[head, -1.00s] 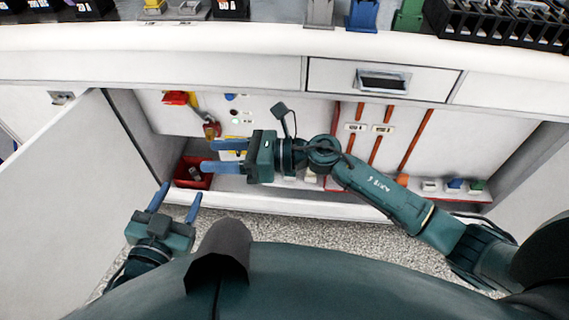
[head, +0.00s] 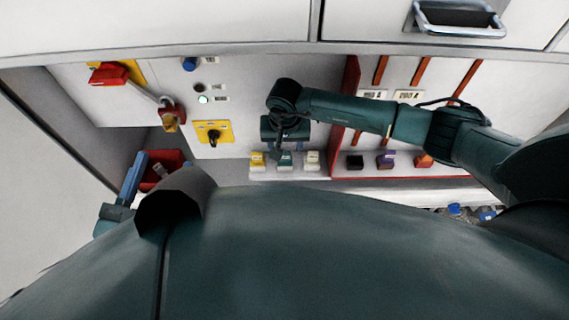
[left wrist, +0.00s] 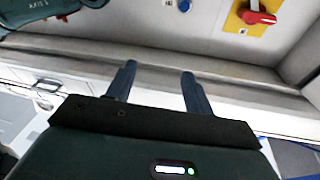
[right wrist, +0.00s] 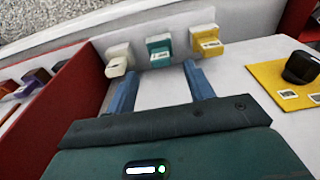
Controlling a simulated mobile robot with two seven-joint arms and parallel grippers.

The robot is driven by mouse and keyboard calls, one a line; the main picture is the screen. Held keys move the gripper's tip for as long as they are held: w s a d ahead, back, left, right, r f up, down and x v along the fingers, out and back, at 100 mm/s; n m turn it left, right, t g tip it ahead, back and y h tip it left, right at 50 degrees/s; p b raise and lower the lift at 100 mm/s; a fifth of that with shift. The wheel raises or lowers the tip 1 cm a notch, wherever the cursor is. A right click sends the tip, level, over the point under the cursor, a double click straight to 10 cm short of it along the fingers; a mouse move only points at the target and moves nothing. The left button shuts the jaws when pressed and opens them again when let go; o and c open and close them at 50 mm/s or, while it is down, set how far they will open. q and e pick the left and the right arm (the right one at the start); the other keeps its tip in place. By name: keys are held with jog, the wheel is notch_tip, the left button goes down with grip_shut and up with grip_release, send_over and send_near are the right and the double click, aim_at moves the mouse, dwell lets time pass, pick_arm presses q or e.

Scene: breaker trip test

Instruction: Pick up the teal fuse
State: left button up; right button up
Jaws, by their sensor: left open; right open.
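The teal fuse (head: 285,160) sits in a row on the panel's ledge, between a yellow fuse (head: 257,160) and a white fuse (head: 312,160). In the right wrist view the teal fuse (right wrist: 159,50) is just beyond my open, empty right gripper (right wrist: 160,73), roughly centred between its fingertips and apart from them. My left gripper (head: 138,170) is partly hidden at the lower left, beside a red bin. It is open and empty in the left wrist view (left wrist: 158,70).
A red bin (head: 178,160) stands at the cabinet's left. A red switch handle (head: 110,74), a padlock (head: 171,118) and a yellow-plated knob (head: 213,132) are on the panel. A red divider (head: 346,100) separates further fuses, black, purple and orange (head: 424,160).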

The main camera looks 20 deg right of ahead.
jog(key=f+b, duration=0.1)
jog(key=f, duration=0.1)
jog(key=f+b, duration=0.1)
jog(key=f, duration=0.1)
jog(key=w+f, duration=0.1)
jog(key=f, duration=0.1)
jog(key=shift+w+d+f+b, duration=0.1)
jog(key=shift+d+f+b, duration=0.05)
jog(key=shift+f+b, duration=0.2)
jog(key=shift+r, duration=0.1)
jog(key=c, duration=1.1)
